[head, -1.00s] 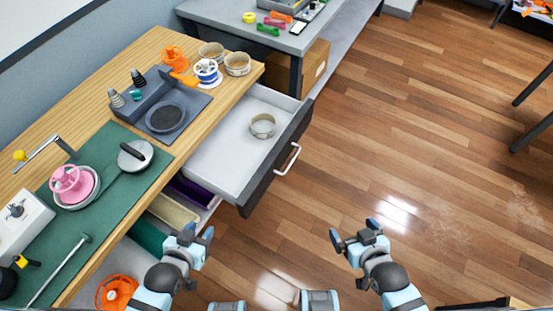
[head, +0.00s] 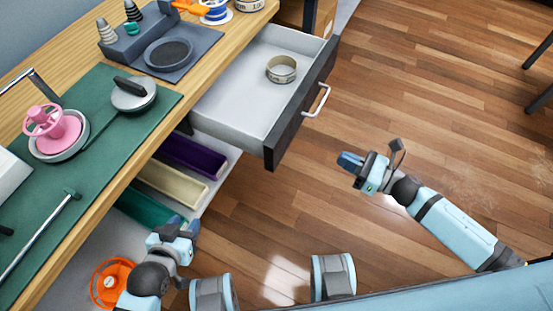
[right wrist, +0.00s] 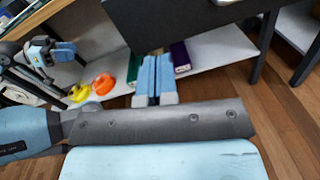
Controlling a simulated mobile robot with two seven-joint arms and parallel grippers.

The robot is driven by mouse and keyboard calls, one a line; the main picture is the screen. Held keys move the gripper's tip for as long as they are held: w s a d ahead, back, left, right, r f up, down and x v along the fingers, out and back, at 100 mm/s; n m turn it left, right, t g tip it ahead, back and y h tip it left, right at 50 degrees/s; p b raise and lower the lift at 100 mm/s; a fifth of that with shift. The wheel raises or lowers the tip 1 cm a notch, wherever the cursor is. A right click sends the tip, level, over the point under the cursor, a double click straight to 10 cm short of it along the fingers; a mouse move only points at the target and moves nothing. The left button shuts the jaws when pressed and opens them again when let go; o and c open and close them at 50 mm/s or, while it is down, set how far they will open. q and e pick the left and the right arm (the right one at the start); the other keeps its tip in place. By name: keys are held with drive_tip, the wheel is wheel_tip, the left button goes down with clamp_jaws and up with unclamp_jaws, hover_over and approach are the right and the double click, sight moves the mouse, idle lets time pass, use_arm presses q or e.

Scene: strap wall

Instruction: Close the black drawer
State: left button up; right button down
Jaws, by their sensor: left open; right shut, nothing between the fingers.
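The black drawer (head: 300,112) is pulled out from under the wooden workbench, its white inside showing. Its black front carries a silver handle (head: 318,101). A round metal sieve (head: 281,69) lies in the drawer. My right gripper (head: 350,161) is shut and empty, over the floor to the right of the drawer front and apart from the handle. In the right wrist view its closed blue fingers (right wrist: 155,80) point toward a dark panel (right wrist: 190,20), apparently the drawer front. My left gripper (head: 183,226) is open and empty, low beside the shelf under the bench.
The bench (head: 225,65) holds a green mat (head: 95,110), a pan, a pink-handled item and a grey tray. Purple (head: 193,156), cream and green bins sit on the shelf below, near an orange wheel-like object (head: 112,283).

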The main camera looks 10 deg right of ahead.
drive_tip(key=f+n, duration=0.1)
drive_tip(key=n, duration=0.1)
drive_tip(key=g, duration=0.1)
approach(287, 139)
drive_tip(key=shift+n+y, duration=0.3)
drive_tip(key=shift+n, duration=0.1)
drive_tip(key=x, duration=0.7)
drive_tip(key=shift+a+r, duration=0.1)
drive_tip(key=shift+a, duration=0.15)
use_arm(q)
drive_tip(key=shift+s+a+f, duration=0.1)
drive_tip(key=shift+a+f, duration=0.05)
drive_tip(key=shift+f, duration=0.05)
use_arm(e)
drive_tip(key=shift+w, duration=0.1)
use_arm(q)
drive_tip(key=shift+r, duration=0.15)
